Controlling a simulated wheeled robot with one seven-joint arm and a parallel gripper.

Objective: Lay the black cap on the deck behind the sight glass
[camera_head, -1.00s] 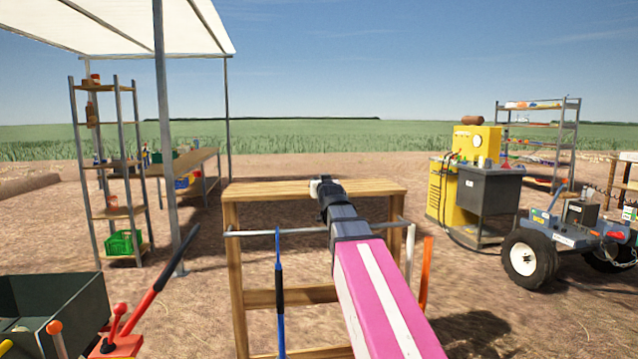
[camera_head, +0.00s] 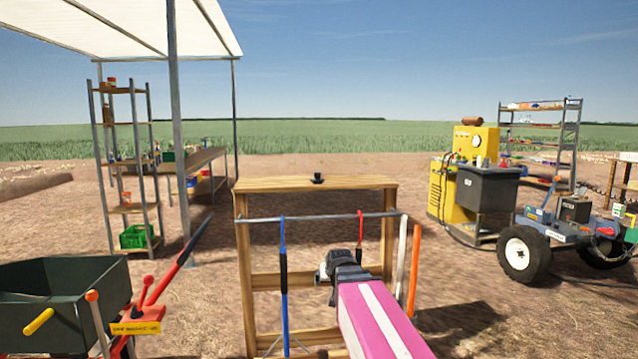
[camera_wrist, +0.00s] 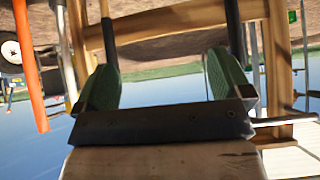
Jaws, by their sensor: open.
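A small black object that looks like the black cap (camera_head: 318,178) sits on the top of a wooden stand (camera_head: 265,184), near its middle. My gripper (camera_head: 322,273) is lower and nearer than that top, in front of the stand's frame, apart from the cap. In the wrist view its two green-padded fingers (camera_wrist: 160,80) are spread with nothing between them. A yellow machine (camera_head: 440,190) with a round dial stands to the right, with a dark box (camera_head: 485,188) in front. I cannot make out the sight glass or its deck for sure.
A rail with hanging handles, one blue (camera_head: 284,300) and one orange (camera_head: 414,270), crosses the stand's front near my gripper. A wheeled cart (camera_head: 565,230) stands right, a dark green bin (camera_head: 60,300) with red levers left. Shelves and a canopy post (camera_head: 174,120) are behind.

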